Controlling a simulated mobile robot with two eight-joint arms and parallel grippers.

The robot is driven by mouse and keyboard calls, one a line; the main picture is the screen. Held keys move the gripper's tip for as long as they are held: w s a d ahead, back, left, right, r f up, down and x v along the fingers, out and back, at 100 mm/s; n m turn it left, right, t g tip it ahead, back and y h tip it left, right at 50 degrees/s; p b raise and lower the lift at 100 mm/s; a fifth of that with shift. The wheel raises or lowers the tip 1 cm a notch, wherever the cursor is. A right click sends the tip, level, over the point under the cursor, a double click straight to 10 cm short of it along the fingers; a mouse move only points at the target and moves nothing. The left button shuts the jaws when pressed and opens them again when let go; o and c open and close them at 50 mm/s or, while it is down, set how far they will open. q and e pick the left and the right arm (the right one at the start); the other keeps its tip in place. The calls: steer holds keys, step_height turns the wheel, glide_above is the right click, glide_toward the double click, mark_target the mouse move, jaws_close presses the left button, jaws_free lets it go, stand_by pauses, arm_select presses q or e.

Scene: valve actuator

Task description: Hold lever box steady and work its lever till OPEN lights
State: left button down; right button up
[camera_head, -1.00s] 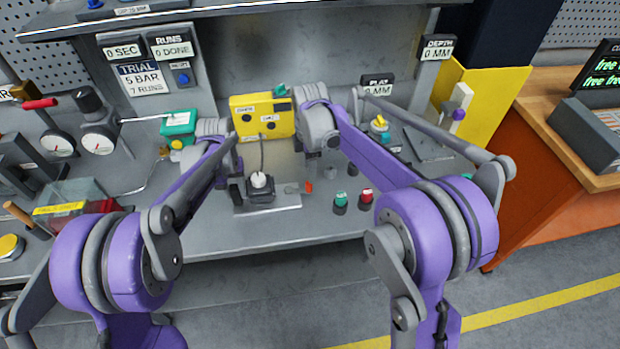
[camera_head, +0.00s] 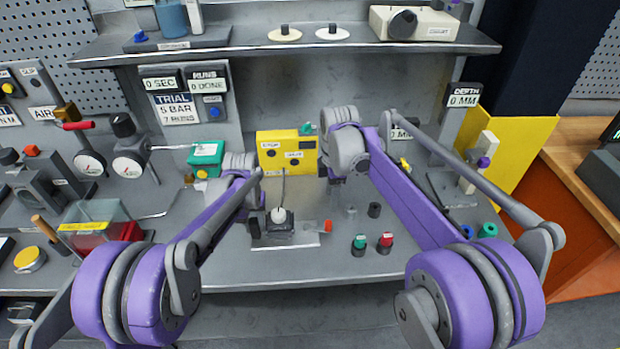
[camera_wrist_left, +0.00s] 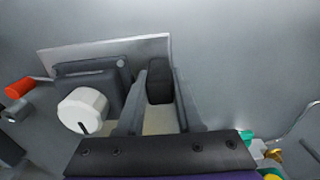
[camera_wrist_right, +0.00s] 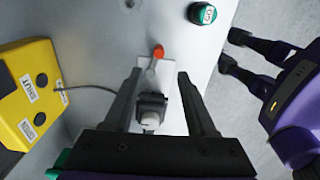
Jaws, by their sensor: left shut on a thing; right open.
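The lever box (camera_head: 279,228), dark with a white round knob, sits on a pale plate. Its short grey lever ends in an orange-red tip (camera_head: 328,226), pointing right in the head view. My left gripper (camera_wrist_left: 158,100) is shut on a black block (camera_wrist_left: 160,80) at the box's side, on the same plate. My right gripper (camera_wrist_right: 163,95) is open and empty; the box (camera_wrist_right: 150,105) and lever tip (camera_wrist_right: 158,52) appear between its fingers, apart from them. A yellow lamp box (camera_head: 286,152) stands behind, with a SHUT label (camera_wrist_right: 27,87); its round lamps look dark.
A cable runs from the yellow box toward the lever box. A green button (camera_head: 359,243) and red button (camera_head: 385,242) stand right of the plate. A green box (camera_head: 206,157) and gauges (camera_head: 129,168) are left. The bench front below the plate is clear.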

mark_target(331, 224)
steer(key=s+d+f+m+t+y, duration=0.4)
steer(key=d+m+y, duration=0.2)
steer(key=d+y, duration=0.15)
steer(key=x, duration=1.2)
steer(key=shift+a+r, duration=0.15)
jaws_close()
stand_by(0.9)
